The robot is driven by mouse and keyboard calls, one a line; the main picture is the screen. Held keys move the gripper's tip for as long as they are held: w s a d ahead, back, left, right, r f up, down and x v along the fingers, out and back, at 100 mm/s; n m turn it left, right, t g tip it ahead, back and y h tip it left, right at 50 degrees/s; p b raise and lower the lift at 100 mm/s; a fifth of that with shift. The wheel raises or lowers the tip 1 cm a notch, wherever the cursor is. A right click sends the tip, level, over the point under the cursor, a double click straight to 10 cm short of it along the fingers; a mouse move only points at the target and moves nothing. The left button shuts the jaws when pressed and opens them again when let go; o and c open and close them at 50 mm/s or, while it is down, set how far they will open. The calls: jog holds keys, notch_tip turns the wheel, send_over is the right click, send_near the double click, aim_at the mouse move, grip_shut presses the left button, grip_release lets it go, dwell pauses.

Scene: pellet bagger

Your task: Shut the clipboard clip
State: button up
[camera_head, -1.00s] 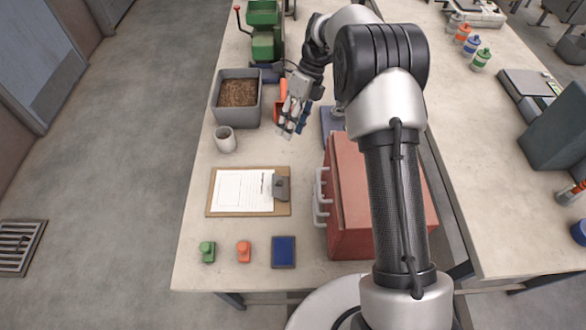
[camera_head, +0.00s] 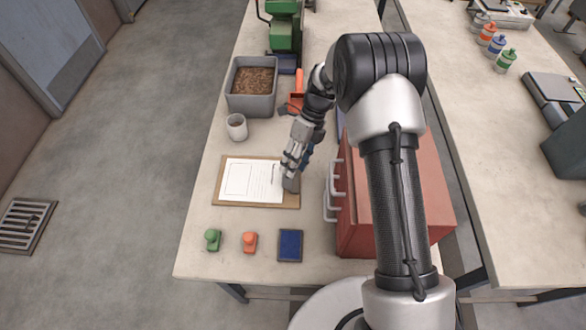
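The clipboard (camera_head: 225,203) lies flat on the bench with a white printed sheet (camera_head: 250,180) on it. Its grey clip (camera_head: 291,185) is at the board's right end. My gripper (camera_head: 287,172) points down at the clip from above and behind, with its fingertips at or just above the clip's far side. The fingers partly hide the clip. I cannot tell whether they touch it, whether they are open or shut, or how far the clip is raised.
A red drawer cabinet (camera_head: 375,205) with pale handles stands close to the right of the clip. A grey bin of pellets (camera_head: 252,103), a cup (camera_head: 237,127) and an orange scoop (camera_head: 297,92) are behind. Stamps (camera_head: 212,240) and a blue pad (camera_head: 290,245) lie in front.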

jog(key=shift+x, duration=0.85)
jog(key=shift+c, duration=0.3)
grip_shut()
